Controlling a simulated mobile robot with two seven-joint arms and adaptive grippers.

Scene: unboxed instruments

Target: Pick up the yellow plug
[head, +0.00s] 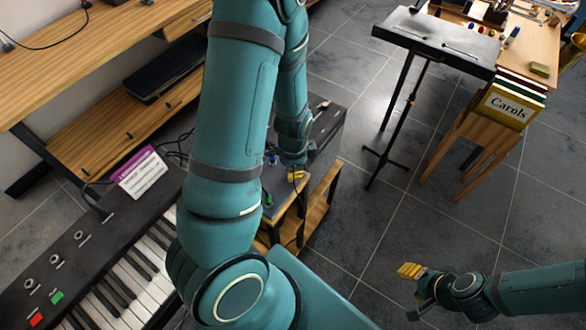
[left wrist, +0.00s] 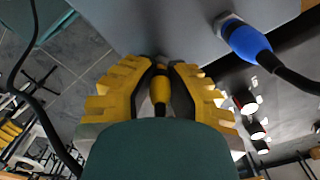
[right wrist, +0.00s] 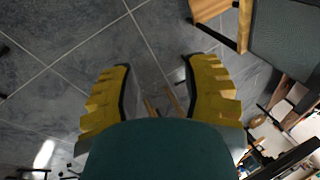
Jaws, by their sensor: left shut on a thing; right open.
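The yellow plug (left wrist: 160,88) is between the two yellow fingers of my left gripper (left wrist: 158,95) in the left wrist view, and the fingers are shut on it. Its tip points at a grey panel (left wrist: 130,22); I cannot tell whether it is in a socket. In the head view my left gripper (head: 297,176) is small, at the amplifier-like box (head: 276,184), and my arm hides much around it. My right gripper (right wrist: 158,95) is open and empty over the floor in the right wrist view; it is at the lower right (head: 412,275) in the head view.
A blue plug (left wrist: 247,42) with a black cable sits in the panel beside the yellow one. A green plug (head: 268,200) is nearby. A keyboard (head: 130,268) is at lower left. A stool with "Carols" books (head: 507,107) stands right.

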